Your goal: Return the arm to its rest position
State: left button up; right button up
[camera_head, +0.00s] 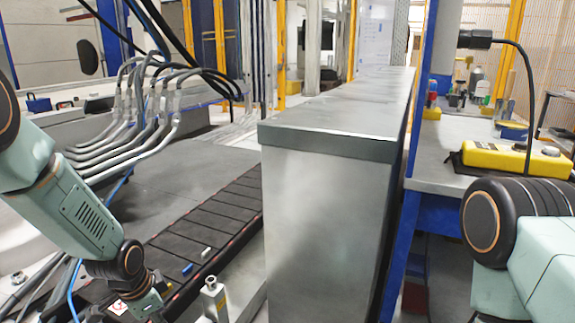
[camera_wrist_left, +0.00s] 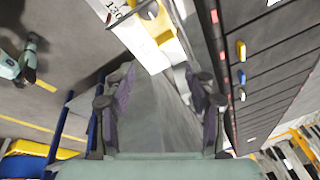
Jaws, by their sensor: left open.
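My left arm (camera_head: 75,200) comes in from the left in the head view and reaches down to the bottom edge. Its fingertips are not visible there. In the left wrist view my left gripper (camera_wrist_left: 160,98) is open, with its two dark fingers apart and nothing held between them. A grey surface shows behind the gap. My right arm (camera_head: 515,240) shows at the right edge of the head view, in front of the blue-legged table (camera_head: 465,150). The right gripper is out of frame.
A tall grey metal cabinet (camera_head: 320,220) stands in the middle. A dark segmented track (camera_head: 222,222) runs beside it, with a small blue piece (camera_head: 187,269) and a white piece (camera_head: 206,252) on it. A yellow device (camera_head: 505,160) lies on the table. Grey hoses (camera_head: 140,120) hang at left.

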pick_arm(q)
jog(key=s+d+n+g+p, duration=0.1)
jog(key=s+d+n+p, duration=0.1)
jog(key=s, duration=0.9)
jog(key=s+d+n+g+p, duration=0.1)
jog(key=s+n+p, duration=0.4)
jog(key=s, duration=0.6)
jog(key=s+d+n+g+p, duration=0.1)
jog(key=s+d+n+p, duration=0.2)
jog(key=s, duration=0.8)
jog(key=shift+s+n+y+p, duration=0.15)
jog(key=shift+n+y+p, duration=0.15)
jog(key=shift+p, duration=0.6)
